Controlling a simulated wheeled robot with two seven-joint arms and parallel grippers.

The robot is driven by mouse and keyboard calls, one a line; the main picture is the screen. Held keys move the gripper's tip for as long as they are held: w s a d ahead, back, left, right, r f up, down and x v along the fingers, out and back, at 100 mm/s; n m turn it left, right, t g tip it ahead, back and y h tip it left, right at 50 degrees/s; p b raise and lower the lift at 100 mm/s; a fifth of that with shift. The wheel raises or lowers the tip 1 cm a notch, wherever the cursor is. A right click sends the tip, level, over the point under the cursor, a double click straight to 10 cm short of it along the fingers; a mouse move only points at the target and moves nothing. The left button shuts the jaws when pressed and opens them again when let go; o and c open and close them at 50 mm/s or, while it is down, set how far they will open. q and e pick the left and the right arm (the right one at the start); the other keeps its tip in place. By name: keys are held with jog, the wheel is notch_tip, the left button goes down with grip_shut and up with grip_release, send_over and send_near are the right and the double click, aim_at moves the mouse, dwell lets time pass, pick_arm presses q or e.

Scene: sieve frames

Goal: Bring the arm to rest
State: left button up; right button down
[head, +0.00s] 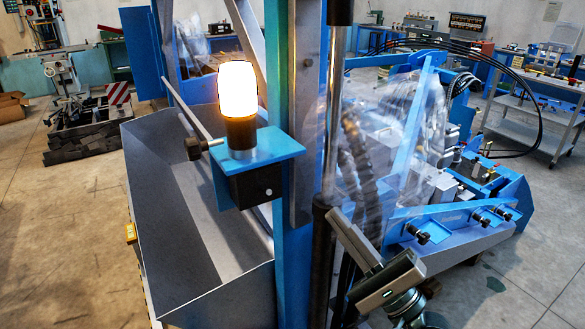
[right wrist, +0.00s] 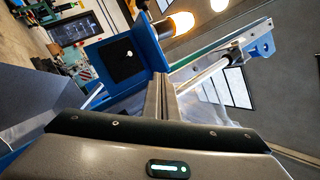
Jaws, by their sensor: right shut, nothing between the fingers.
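My right gripper (head: 335,217) is low in the middle right of the head view, just right of a blue upright post (head: 294,270). Its fingers point up and to the left, and nothing is held in them. In the right wrist view the fingers (right wrist: 161,80) are closed together and point up towards a blue bracket with a black box (right wrist: 122,62). I cannot tell whether the gripper touches the machine. My left gripper is not in view.
A lit amber lamp (head: 237,90) stands on the blue bracket (head: 262,152) on the post. A grey metal trough (head: 165,215) lies to the left. A clear guard (head: 375,140) and blue machine parts (head: 455,220) are to the right. Open floor (head: 60,230) shows far left.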

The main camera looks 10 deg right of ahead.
jog(key=s+a+f+n+g+h, duration=0.2)
jog(key=s+a+f+n+g, duration=0.15)
jog(key=f+n, duration=0.6)
jog(key=s+a+f+n+g+h, duration=0.3)
jog(key=f+n+g, duration=0.15)
jog(key=f, duration=0.95)
jog(key=s+d+f+n+g+h, duration=0.3)
jog(key=s+d+f+g+h, duration=0.15)
jog(key=s+f, duration=0.4)
jog(key=s+d+f+n+g+h, duration=0.25)
jog(key=s+d+f+g, duration=0.3)
jog(key=s+f, duration=0.3)
notch_tip(320, 180, down, 29)
jog(key=s, duration=0.2)
jog(key=s+d+f+g, duration=0.1)
jog(key=s+d+f, duration=0.2)
jog(key=s+f, duration=1.4)
jog(key=shift+s+d+g+h, duration=0.15)
jog(key=shift+s+g+h, duration=0.15)
jog(key=shift+s+h, duration=0.1)
